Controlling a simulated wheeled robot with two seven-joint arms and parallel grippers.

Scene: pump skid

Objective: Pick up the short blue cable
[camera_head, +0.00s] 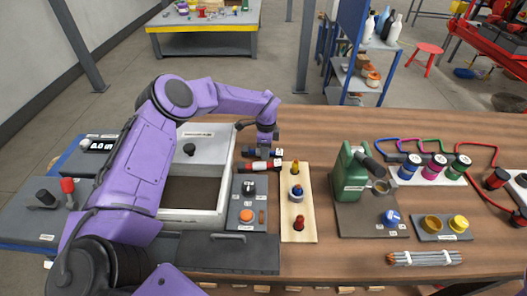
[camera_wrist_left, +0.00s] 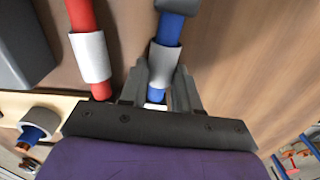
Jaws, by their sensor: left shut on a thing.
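The short blue cable (camera_head: 277,153) lies crosswise at the back of the wooden bench, just behind a red cable (camera_head: 262,166). My left gripper (camera_head: 264,147) comes down on it from above. In the left wrist view the blue cable (camera_wrist_left: 169,30) has a pale sleeve, and the left gripper's fingers (camera_wrist_left: 160,88) are shut on it around that sleeve. The red cable (camera_wrist_left: 82,18), also with a pale sleeve, lies beside it, apart from the fingers. Whether the blue cable is clear of the bench cannot be told. My right gripper is not in view.
A grey open-topped box (camera_head: 190,219) stands left of the cables. A wooden board with knobs (camera_head: 298,228) lies in front of them, with a green jug (camera_head: 350,172) to the right. The bench behind the jug is clear.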

